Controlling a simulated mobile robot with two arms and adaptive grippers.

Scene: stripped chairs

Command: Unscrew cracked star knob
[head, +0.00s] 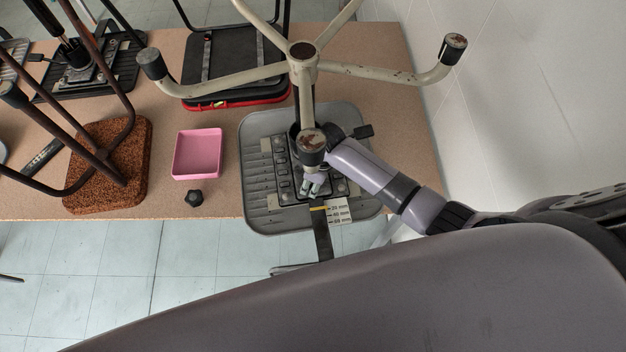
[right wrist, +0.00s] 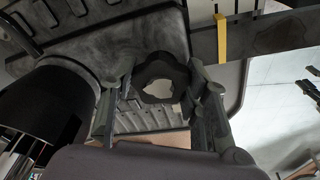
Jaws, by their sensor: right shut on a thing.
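An upturned chair with a grey seat (head: 262,200) and a pale star base (head: 235,79) stands on the bench. My right gripper (head: 312,188) is at the near part of the mechanism under its seat. In the right wrist view the two fingers of my right gripper (right wrist: 155,95) are closed on a dark lobed star knob (right wrist: 163,66), one finger on each side. The knob has a ragged pale opening in its middle. In the head view the gripper hides the held knob. Another dark knob (head: 194,198) lies loose on the bench. My left gripper is out of view.
A pink tray (head: 198,153) stands left of the grey seat. A flat bar (head: 322,238) with a yellow band and a millimetre label (head: 339,213) juts over the bench's front edge. Other upturned chairs stand left and behind. A white wall (head: 520,100) is at the right.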

